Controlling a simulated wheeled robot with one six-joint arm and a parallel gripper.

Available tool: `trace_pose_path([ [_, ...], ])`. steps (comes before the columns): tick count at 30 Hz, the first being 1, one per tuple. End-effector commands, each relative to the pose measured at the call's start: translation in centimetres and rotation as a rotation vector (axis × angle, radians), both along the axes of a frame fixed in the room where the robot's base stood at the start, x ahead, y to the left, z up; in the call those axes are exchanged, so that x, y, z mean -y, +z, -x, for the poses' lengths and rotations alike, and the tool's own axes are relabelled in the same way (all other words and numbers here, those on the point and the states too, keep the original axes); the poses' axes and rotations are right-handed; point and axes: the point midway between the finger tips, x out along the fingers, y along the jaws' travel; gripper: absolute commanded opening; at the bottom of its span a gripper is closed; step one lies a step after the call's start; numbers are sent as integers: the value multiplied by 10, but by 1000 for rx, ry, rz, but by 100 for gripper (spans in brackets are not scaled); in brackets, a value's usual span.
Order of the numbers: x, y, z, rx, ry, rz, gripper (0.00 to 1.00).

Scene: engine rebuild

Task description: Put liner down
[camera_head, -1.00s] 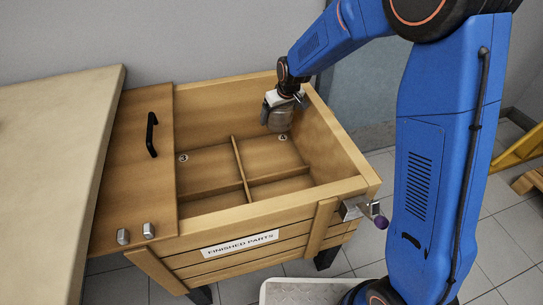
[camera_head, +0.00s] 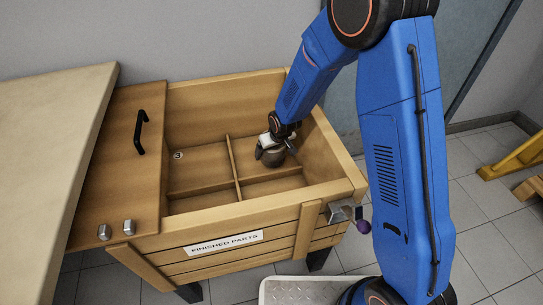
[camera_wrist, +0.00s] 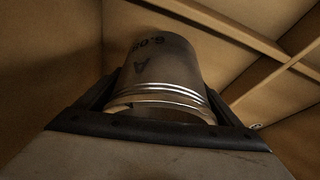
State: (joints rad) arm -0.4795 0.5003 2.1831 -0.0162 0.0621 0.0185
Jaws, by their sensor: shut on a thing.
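My gripper (camera_head: 275,150) is inside the wooden crate marked FINISHED PARTS (camera_head: 240,236), low over its back right compartment. It is shut on the liner (camera_head: 274,158), a grey metal cylinder. In the wrist view the liner (camera_wrist: 163,72) sits between the two dark fingers, with ridged bands near the gripper end and dark lettering on its side. I cannot tell whether its far end touches the crate floor.
Thin wooden dividers (camera_head: 234,168) split the crate floor into compartments; those I see in front and at left look empty. The crate's right wall (camera_head: 335,150) is close to my gripper. A lid with a black handle (camera_head: 141,131) lies at left, beside a pale tabletop (camera_head: 50,130).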

Motion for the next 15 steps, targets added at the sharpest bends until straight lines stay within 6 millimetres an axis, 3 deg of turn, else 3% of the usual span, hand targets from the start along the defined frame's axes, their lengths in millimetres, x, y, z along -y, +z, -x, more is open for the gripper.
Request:
trace_pose_path([
  [6, 0, -22, 0, -1, 1, 3, 53],
  [15, 0, -30, 0, 0, 0, 0, 53],
])
